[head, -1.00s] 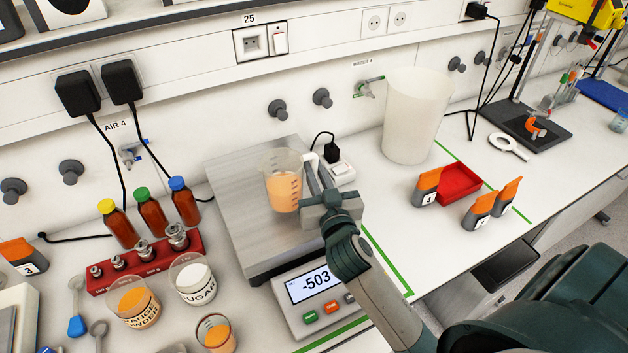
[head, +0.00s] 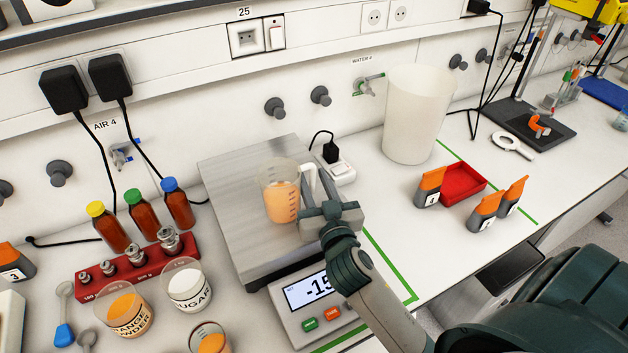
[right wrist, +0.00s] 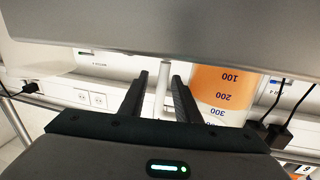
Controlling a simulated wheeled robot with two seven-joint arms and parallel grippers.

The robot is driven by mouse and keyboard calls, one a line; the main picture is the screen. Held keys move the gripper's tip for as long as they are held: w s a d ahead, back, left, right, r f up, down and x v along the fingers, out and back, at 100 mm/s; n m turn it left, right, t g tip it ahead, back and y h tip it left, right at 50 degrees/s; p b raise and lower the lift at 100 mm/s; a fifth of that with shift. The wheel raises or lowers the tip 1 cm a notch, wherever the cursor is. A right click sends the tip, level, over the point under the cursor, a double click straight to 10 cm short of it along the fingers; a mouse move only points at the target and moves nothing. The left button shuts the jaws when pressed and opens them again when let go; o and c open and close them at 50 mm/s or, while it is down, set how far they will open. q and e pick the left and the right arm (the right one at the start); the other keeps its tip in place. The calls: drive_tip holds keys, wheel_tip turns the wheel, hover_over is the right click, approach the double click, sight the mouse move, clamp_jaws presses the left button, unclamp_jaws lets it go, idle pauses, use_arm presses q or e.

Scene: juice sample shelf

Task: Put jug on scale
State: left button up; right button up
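The jug (head: 281,203), clear with orange liquid and a white handle (head: 309,178), stands upright on the scale's metal plate (head: 228,180). The scale display (head: 308,290) is partly covered by my right arm; "-15" shows. My right gripper (head: 318,199) is at the handle side of the jug. In the right wrist view, the fingers of my right gripper (right wrist: 160,80) are apart, with the white handle (right wrist: 163,88) between them and a gap visible beside it. The jug's graduated wall (right wrist: 222,92) shows upside down there. My left gripper is not in view.
Left of the scale are a red weight rack (head: 135,268), brown bottles (head: 143,214), and orange powder (head: 127,312) and sugar (head: 187,287) beakers. A large white container (head: 415,115), a red tray (head: 463,183) and orange-grey blocks (head: 487,211) stand to the right.

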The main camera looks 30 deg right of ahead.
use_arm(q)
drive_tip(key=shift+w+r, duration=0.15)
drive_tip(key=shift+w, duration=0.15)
use_arm(e)
drive_tip(key=shift+r, duration=0.2)
